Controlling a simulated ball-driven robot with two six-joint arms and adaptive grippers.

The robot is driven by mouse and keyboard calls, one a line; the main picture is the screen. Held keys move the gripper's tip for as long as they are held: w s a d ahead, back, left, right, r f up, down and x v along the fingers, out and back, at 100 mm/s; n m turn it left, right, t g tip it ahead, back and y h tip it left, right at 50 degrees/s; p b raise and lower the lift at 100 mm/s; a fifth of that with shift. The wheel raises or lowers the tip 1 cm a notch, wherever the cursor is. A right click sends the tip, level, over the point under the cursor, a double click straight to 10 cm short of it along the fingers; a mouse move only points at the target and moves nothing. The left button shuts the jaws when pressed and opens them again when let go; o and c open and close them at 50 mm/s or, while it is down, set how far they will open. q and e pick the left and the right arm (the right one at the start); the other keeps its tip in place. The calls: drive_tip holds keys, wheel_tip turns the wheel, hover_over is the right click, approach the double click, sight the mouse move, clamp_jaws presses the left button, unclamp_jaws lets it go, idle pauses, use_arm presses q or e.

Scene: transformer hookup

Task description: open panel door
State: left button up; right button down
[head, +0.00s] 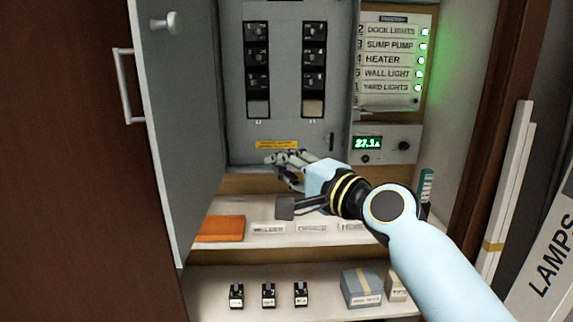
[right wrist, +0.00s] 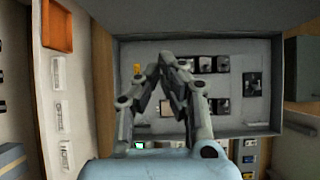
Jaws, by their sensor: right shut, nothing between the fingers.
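The grey breaker panel (head: 290,130) is in the upper middle of the head view, with two columns of black breakers and a yellow label. Its grey door (head: 175,120) stands swung out at the left, with a bar handle (head: 124,86) near its free edge and a round knob on its face. The panel's inside is uncovered. My right gripper (head: 272,158) is shut and empty, in front of the panel's lower edge and apart from the door. In the right wrist view its fingertips (right wrist: 166,62) meet in front of the panel (right wrist: 227,65). My left gripper is out of view.
A shelf below holds an orange item (head: 220,229) and small labelled parts. A lower shelf holds black breakers (head: 268,295) and a grey-blue box (head: 361,289). A lit label board (head: 388,60) and a meter (head: 385,143) are right of the panel. White strips lean at the right.

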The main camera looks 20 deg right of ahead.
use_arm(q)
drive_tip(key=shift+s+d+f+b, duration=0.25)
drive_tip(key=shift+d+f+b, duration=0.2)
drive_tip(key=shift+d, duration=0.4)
use_arm(e)
drive_tip(key=s, duration=1)
